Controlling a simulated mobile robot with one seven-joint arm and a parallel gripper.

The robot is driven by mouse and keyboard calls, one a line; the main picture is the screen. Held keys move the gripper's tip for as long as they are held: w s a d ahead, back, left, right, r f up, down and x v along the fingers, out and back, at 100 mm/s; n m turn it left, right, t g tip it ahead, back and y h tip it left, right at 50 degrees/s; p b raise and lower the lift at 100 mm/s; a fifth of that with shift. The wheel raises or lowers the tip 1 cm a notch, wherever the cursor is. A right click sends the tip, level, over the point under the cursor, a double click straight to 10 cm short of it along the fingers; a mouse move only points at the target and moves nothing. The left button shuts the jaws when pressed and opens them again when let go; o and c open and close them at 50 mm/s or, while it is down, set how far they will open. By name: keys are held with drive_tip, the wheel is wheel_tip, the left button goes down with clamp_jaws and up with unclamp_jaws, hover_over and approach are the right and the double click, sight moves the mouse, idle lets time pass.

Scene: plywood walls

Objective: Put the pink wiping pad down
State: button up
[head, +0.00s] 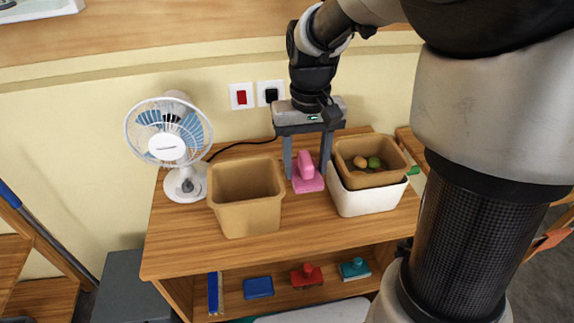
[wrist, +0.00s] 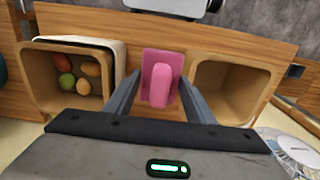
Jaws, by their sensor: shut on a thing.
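The pink wiping pad (head: 308,184) has a flat base and a raised pink handle. It is between the fingers of my gripper (head: 306,174), which points down over the wooden tabletop (head: 270,245). In the wrist view the pad (wrist: 161,77) lies between the two grey fingers, its handle towards the camera. My gripper is shut on it. The pad is low, at or just above the tabletop; I cannot tell whether its base touches the wood.
An empty tan bin (head: 248,218) stands left of the pad. Right of it, a brown bin with round food items (head: 366,180) sits in a white bin (head: 365,203). A fan (head: 168,146) stands at the left. The front strip of tabletop is clear. Several cleaning items lie on the shelf below.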

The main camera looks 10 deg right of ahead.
wheel_tip(320, 180, down, 13)
drive_tip(key=b, duration=0.2)
drive_tip(key=shift+f+b, duration=0.15)
drive_tip(key=shift+b, duration=0.25)
drive_tip(key=shift+f, duration=0.2)
drive_tip(key=o, duration=0.8)
drive_tip(key=shift+o, duration=0.2)
